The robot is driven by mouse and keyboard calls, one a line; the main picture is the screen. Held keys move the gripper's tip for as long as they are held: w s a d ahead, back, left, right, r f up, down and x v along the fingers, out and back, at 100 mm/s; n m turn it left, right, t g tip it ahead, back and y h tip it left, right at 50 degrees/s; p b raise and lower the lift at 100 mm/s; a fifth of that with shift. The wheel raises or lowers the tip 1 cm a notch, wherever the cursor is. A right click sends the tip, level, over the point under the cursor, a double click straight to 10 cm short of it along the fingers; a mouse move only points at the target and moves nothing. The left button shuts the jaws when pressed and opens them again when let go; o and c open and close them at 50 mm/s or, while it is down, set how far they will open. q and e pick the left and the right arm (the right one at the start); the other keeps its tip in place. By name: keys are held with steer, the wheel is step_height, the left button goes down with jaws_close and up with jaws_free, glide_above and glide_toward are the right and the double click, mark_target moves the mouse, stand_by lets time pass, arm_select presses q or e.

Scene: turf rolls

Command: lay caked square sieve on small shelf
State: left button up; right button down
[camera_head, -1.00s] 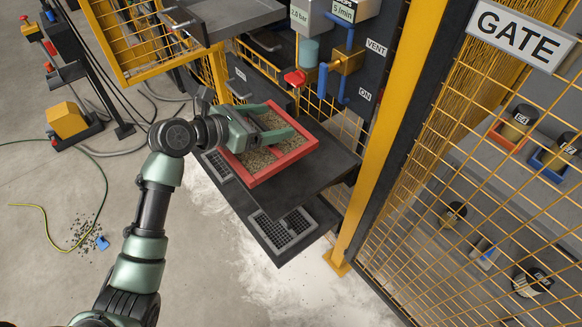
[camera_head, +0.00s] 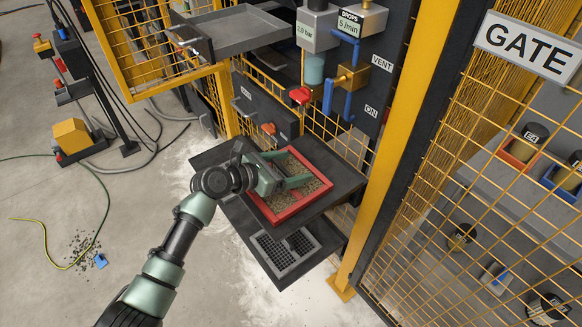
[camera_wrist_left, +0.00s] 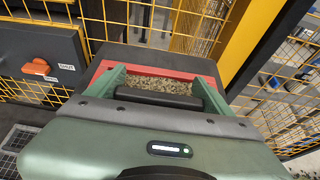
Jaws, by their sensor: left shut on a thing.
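The caked square sieve (camera_head: 311,196) has a red frame with a grainy brown cake inside. It is over or on the dark small shelf (camera_head: 345,178); I cannot tell whether it touches. My left gripper (camera_head: 293,181) is shut on the sieve, its green fingers reaching across it and hiding part of the cake. In the left wrist view the sieve (camera_wrist_left: 200,65) shows beyond the gripper body, between the fingers (camera_wrist_left: 160,88). My right gripper is not in view.
A lower dark shelf with grey grates (camera_head: 285,252) lies below. A grey tray (camera_head: 235,30) stands above at the back. Yellow posts (camera_head: 385,130) and mesh fencing bound the right side.

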arm_select(q)
steer(key=o, duration=1.8)
steer(key=shift+c, duration=0.2)
steer(key=v, duration=1.2)
steer(key=shift+s+p, duration=0.1)
steer(key=shift+p, duration=0.2)
